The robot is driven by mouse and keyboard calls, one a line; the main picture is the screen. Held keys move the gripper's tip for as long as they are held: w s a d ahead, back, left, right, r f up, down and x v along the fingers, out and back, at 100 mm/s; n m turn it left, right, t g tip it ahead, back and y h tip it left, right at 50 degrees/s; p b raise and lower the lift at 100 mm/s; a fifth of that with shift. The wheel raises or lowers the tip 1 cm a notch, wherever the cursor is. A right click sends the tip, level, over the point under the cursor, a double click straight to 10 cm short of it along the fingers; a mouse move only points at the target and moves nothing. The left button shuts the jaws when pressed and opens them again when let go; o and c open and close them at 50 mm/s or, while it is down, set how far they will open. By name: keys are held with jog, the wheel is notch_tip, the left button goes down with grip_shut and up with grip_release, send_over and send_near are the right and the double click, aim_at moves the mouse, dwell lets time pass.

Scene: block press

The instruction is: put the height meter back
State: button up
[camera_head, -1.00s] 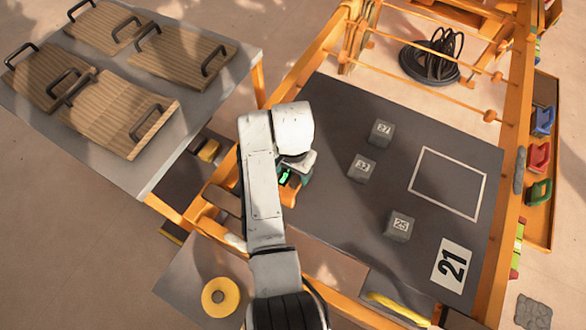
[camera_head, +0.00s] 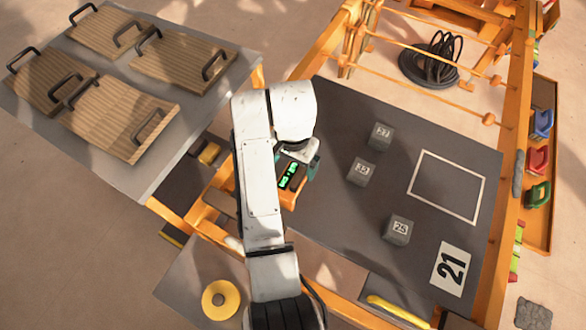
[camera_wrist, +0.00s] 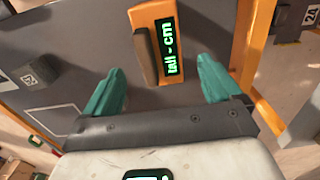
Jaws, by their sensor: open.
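The height meter (camera_wrist: 143,18) is an orange device with a dark handle and a green-lit display reading what looks like "nil - cm" in the wrist view. In the head view its display (camera_head: 289,176) shows beside my arm, at the dark table's left edge. My gripper (camera_wrist: 160,66) is open, with one teal finger on each side of the meter and gaps between. In the head view my gripper (camera_head: 298,162) is partly hidden by my white wrist. I cannot tell what the meter rests on.
Several grey numbered blocks, one marked 25 (camera_head: 398,230), stand on the dark table (camera_head: 330,225). Wooden boards with handles (camera_head: 120,115) lie on the left table. An orange frame surrounds the dark table.

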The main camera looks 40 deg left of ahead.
jog(key=shift+r, duration=2.8)
jog(key=w+d+f+m, duration=0.1)
jog(key=w+d+f, duration=0.2)
jog(key=d, duration=0.5)
jog(key=w+d+f, duration=0.2)
jog(key=d+f, duration=0.1)
jog(key=d, duration=0.5)
jog(key=s+d+f, duration=0.2)
jog(key=d, duration=0.7)
jog(key=s+d+f, duration=0.1)
jog(key=d+f, duration=0.1)
jog(key=d, duration=0.8)
jog(key=s+d+m+t, duration=0.1)
jog(key=s+d+m, duration=0.1)
jog(key=s+d, duration=1.4)
jog(key=s, duration=0.3)
jog(key=shift+s+r, duration=0.2)
jog(key=shift+r, duration=0.05)
